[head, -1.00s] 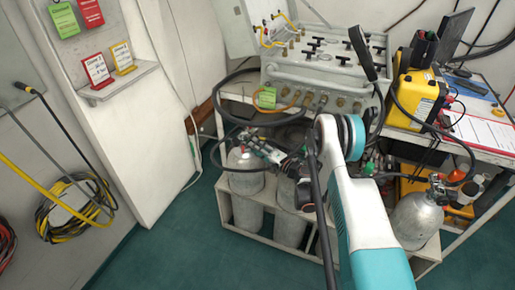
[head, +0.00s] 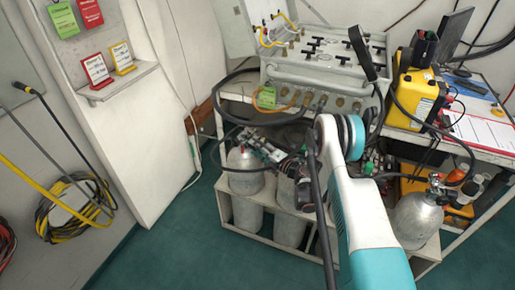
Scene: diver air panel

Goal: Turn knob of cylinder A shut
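Grey gas cylinders stand in a white rack under the bench. The left cylinder (head: 245,182) has its valve at the top, where my gripper (head: 258,146) is. The fingers overlap the valve and knob area, so I cannot tell whether they touch or grip the knob. A second cylinder (head: 290,228) stands to its right, partly hidden by my arm. A third cylinder (head: 417,217) stands apart at the right. No letter is readable on any cylinder, so I cannot tell which is A.
The grey air panel (head: 318,75) with black handles sits on the bench above, a green tag (head: 265,97) on its front. Black hoses (head: 222,112) loop down near my gripper. A yellow case (head: 415,100) stands on the bench at right. Green floor at front left is clear.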

